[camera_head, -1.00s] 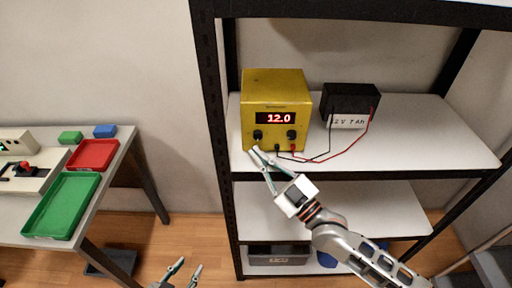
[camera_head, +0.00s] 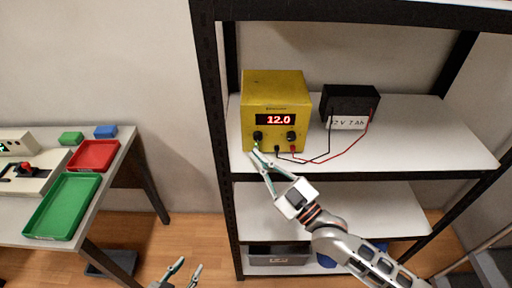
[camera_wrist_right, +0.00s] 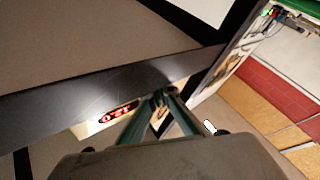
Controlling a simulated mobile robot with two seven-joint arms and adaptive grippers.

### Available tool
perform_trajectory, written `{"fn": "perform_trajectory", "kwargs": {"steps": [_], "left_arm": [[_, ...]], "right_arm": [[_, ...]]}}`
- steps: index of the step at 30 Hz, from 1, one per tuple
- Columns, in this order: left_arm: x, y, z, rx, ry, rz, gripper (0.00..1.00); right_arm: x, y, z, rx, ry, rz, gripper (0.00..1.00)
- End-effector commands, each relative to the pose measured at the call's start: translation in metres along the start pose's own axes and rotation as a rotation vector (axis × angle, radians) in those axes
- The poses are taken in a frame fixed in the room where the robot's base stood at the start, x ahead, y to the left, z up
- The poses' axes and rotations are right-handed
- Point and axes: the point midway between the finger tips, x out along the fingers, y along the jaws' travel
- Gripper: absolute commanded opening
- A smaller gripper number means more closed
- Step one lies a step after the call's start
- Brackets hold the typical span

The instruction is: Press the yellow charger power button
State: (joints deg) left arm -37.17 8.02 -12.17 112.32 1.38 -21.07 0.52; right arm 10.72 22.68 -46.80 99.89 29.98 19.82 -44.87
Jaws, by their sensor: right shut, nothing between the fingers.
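The yellow charger (camera_head: 276,90) stands on the upper white shelf, its red display reading 12.0, with two dark knobs below. My right gripper (camera_head: 254,151) is shut and empty, its fingertips at the charger's lower left front, below the left knob. A small green glow shows just above the tips; the power button itself is hard to make out, and I cannot tell whether the tips touch it. In the right wrist view the fingers (camera_wrist_right: 160,97) meet near the red display (camera_wrist_right: 119,112). My left gripper (camera_head: 190,264) is open and empty at the bottom edge.
A black battery (camera_head: 349,100) stands right of the charger, joined by red and black leads. A dark shelf post (camera_head: 211,130) rises close on the left. A side table with a green tray (camera_head: 62,207) and red tray (camera_head: 93,155) is far left.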

Motion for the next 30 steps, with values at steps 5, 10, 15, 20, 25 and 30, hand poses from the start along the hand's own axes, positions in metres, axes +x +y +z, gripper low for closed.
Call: {"fn": "perform_trajectory", "kwargs": {"steps": [5, 10, 15, 20, 25, 30], "left_arm": [[-0.002, -0.001, -0.003, 0.0, 0.001, 0.0, 0.34], [-0.002, -0.001, -0.003, 0.0, 0.001, 0.0, 0.34], [-0.004, -0.001, -0.008, 0.0, 0.002, -0.001, 0.34], [-0.008, -0.002, -0.015, 0.0, 0.004, -0.001, 0.34], [-0.012, -0.003, -0.021, 0.0, 0.005, -0.001, 0.34], [-0.015, -0.004, -0.025, 0.0, 0.005, -0.001, 0.34]], "right_arm": [[-0.003, -0.002, -0.003, 0.0, 0.0, 0.0, 0.0], [-0.003, -0.002, -0.002, 0.0, 0.0, 0.0, 0.0], [-0.009, -0.006, -0.007, 0.001, -0.001, -0.001, 0.0], [-0.019, -0.013, -0.014, 0.0, -0.002, -0.001, 0.0], [-0.03, -0.021, -0.022, 0.001, -0.002, -0.001, 0.0], [-0.04, -0.029, -0.029, 0.002, -0.002, -0.001, 0.0]]}}
